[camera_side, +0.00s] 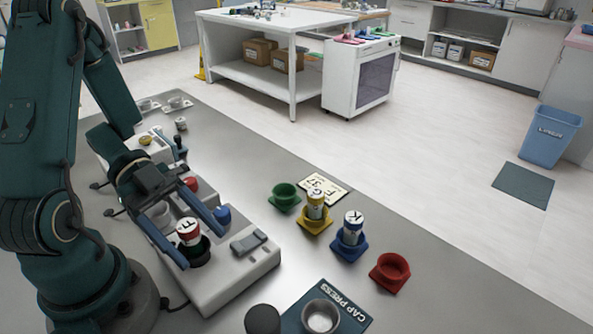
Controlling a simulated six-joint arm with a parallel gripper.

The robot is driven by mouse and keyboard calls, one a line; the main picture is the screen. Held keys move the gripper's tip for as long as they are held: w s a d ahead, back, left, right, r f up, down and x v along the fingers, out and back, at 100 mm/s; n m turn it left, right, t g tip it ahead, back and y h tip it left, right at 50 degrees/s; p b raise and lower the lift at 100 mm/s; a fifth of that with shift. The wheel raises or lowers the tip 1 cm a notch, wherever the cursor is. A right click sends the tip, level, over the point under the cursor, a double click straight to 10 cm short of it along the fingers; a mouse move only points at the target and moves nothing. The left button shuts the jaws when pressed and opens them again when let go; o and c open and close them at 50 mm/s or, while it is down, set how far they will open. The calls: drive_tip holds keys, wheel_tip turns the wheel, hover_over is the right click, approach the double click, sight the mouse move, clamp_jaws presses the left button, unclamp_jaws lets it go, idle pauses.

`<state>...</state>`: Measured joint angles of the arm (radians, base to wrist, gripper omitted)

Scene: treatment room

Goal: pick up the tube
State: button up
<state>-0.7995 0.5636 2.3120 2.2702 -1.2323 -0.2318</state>
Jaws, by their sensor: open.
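A tube (189,232) with a red band and a white label with dark letters stands in a dark round well of the grey bench device (235,285). My gripper (202,248) is open, with one blue finger on each side of this tube. I cannot tell whether the fingers touch it. A second tube (316,203), with a yellow band, stands in a yellow holder (314,225). A third tube (352,226), white and blue, stands in a blue holder (348,249).
A green holder (284,199) and a red holder (390,274) stand empty. A blue mat marked CAP PRESS (350,311) bears a metal cup (320,317), with a dark cylinder (262,319) beside it.

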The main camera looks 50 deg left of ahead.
drive_tip(key=shift+x, duration=1.15)
clamp_jaws()
drive_tip(key=shift+r, duration=0.1)
